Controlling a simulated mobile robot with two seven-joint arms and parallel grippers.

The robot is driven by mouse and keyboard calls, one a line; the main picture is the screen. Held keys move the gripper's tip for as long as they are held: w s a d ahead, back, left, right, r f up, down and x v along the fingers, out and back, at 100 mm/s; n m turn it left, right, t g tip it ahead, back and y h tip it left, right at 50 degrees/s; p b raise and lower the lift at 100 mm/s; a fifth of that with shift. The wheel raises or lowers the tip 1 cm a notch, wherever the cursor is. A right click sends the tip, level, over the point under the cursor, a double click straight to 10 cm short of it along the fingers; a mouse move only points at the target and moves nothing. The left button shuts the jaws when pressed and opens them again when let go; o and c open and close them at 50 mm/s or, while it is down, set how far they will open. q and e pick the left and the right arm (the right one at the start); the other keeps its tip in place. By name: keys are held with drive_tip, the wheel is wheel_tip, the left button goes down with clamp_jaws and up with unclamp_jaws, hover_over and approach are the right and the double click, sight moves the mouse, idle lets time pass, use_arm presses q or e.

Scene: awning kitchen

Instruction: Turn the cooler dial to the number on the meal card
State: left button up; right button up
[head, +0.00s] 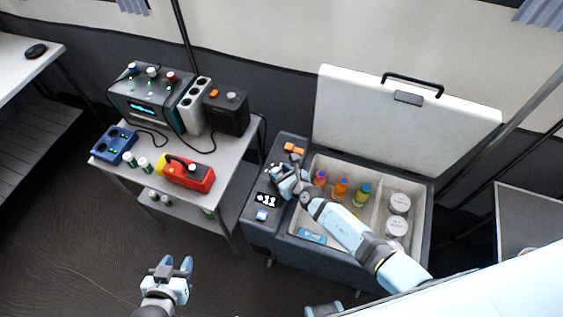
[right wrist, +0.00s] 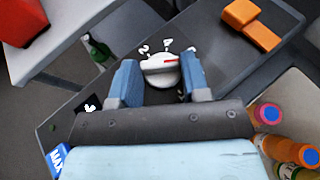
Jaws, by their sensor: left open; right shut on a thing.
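The cooler (head: 318,256) stands with its white lid (head: 400,110) raised. My right gripper (head: 284,172) is over the cooler's side panel. In the right wrist view its blue fingers are on both sides of the white dial (right wrist: 160,72), shut on it. A red mark on the dial points to the right of the picture, and printed numbers around it are partly hidden. My left gripper (head: 174,265) is open and empty over the floor. I cannot make out a meal card for certain.
An orange latch (right wrist: 250,22) sits on the panel near the dial. The cooler holds several bottles (head: 341,190), round tubs (head: 399,204) and a blue pack (head: 311,236). A side table (head: 225,150) at left carries a power unit and a red torch (head: 190,174).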

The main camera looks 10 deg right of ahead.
drive_tip(key=shift+s+a+r+m+t+h+p, duration=0.1)
drive_tip(key=shift+m+t+h+p, duration=0.05)
drive_tip(key=shift+m+h+p, duration=0.35)
drive_tip(key=shift+a+r+m+t+h+p, duration=0.15)
drive_tip(key=shift+m+h+p, duration=0.2)
drive_tip(key=shift+p, duration=0.25)
drive_tip(key=shift+f+m+h+p, duration=0.25)
drive_tip(key=shift+h+p, duration=0.1)
drive_tip(key=shift+p, duration=0.05)
drive_tip(key=o, duration=0.9)
drive_tip(key=shift+d, duration=0.1)
